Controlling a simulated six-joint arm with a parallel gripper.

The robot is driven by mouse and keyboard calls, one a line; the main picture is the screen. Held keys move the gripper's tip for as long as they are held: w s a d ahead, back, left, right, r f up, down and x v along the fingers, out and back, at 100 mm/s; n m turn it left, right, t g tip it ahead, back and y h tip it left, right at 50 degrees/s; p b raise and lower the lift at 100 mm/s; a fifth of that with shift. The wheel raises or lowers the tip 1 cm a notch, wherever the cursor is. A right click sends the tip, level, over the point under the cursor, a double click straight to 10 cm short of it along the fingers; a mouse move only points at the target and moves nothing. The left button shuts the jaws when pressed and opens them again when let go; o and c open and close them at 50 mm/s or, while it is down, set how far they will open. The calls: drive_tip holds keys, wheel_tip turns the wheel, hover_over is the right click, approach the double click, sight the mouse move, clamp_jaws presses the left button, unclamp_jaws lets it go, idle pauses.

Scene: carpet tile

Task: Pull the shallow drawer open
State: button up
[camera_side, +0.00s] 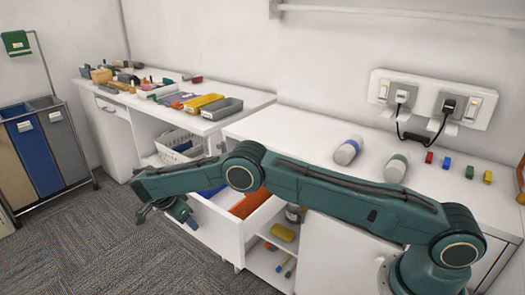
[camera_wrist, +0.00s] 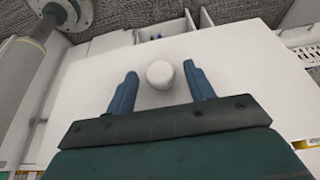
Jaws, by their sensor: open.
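A white drawer (camera_side: 217,226) stands pulled out from the white cabinet in the side view, with orange and blue contents visible inside. I cannot tell whether it is the shallow one. My gripper (camera_side: 168,214) is at its left, low over the carpet side, partly hidden by my own arm. In the wrist view a round white knob (camera_wrist: 160,74) stands on a broad white panel (camera_wrist: 245,75). My gripper (camera_wrist: 162,88) is open there, with one blue finger on each side of the knob and a visible gap to both. The knob is hidden in the side view.
Open shelves (camera_side: 272,262) with small items lie right of the drawer. A white basket (camera_side: 180,145) stands under the left counter. Two bottles (camera_side: 347,150) (camera_side: 396,167) and small coloured blocks (camera_side: 447,163) lie on the counter. The carpet (camera_side: 130,260) at front left is clear.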

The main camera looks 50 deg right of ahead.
drive_tip(key=d, duration=3)
drive_tip(key=shift+d, duration=0.1)
drive_tip(key=shift+r, duration=0.15)
drive_tip(key=v, duration=1.5)
drive_tip(key=shift+a+r, duration=0.3)
drive_tip(key=shift+a, duration=0.05)
idle(1.2)
drive_tip(key=shift+f, duration=0.1)
drive_tip(key=shift+f, duration=0.95)
drive_tip(key=shift+f, duration=0.1)
